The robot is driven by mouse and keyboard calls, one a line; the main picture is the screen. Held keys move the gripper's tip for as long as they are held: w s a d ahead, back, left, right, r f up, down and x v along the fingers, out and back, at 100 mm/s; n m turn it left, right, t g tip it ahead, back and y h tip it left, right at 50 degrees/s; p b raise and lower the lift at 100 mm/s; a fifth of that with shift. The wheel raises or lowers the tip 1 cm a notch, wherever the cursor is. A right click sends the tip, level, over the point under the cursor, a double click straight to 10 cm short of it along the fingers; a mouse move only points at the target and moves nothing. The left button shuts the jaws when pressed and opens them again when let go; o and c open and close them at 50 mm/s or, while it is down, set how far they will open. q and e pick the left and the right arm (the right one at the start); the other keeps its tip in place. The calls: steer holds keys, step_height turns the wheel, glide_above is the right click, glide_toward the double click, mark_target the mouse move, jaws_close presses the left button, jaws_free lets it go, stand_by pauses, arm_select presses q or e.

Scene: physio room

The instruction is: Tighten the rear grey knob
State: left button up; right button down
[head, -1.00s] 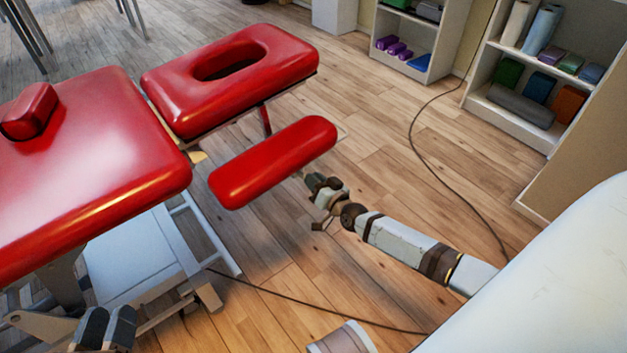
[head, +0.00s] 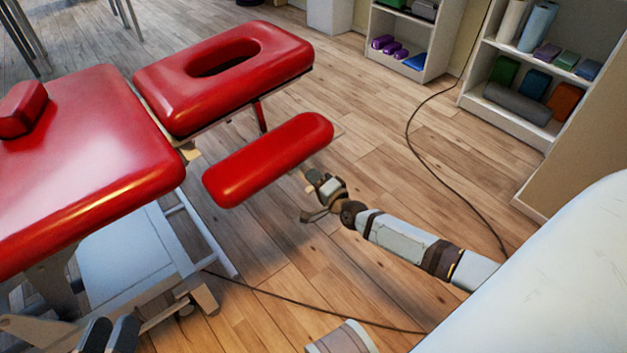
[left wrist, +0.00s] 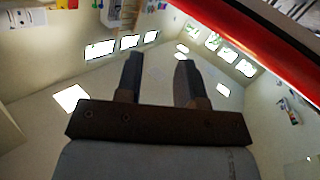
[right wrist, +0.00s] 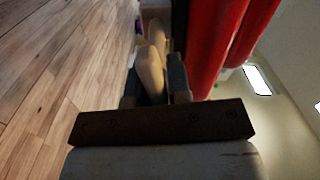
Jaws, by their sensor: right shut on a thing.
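My right gripper (head: 312,180) is at the near right end of the red arm pad (head: 268,160), just below its edge. In the right wrist view its fingers (right wrist: 155,85) are shut on a pale, beige-looking elongated knob (right wrist: 150,68), which I take for the rear grey knob; in the head view the gripper mostly hides it. My left gripper (head: 108,336) is at the bottom left, low beside the table frame. In the left wrist view its two fingers (left wrist: 160,80) are apart with nothing between them.
The red treatment table (head: 95,165) with its headrest (head: 285,62) fills the left. A dark cable (head: 430,150) runs over the wooden floor. Shelves (head: 540,75) with rolls and blocks stand at the back right.

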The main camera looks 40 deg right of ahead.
arm_select(q)
steer(key=shift+w+a+r, duration=0.1)
steer(key=shift+w+r, duration=0.15)
steer(key=shift+r, duration=0.1)
arm_select(e)
steer(key=shift+f+m, duration=0.2)
steer(key=shift+m, duration=0.5)
arm_select(q)
steer(key=shift+f, duration=0.15)
arm_select(e)
steer(key=c, duration=1.1)
jaws_free()
arm_select(q)
step_height(320, 180, up, 5)
steer(key=t+p, duration=0.2)
steer(key=p, duration=0.1)
steer(key=shift+s+f+n+p, duration=0.1)
steer(key=shift+s+n+p, duration=0.05)
steer(key=shift+n+p, duration=0.15)
arm_select(e)
steer(key=s, duration=0.9)
steer(key=s+d, duration=0.1)
steer(key=s, duration=0.4)
steer(key=shift+d, duration=0.1)
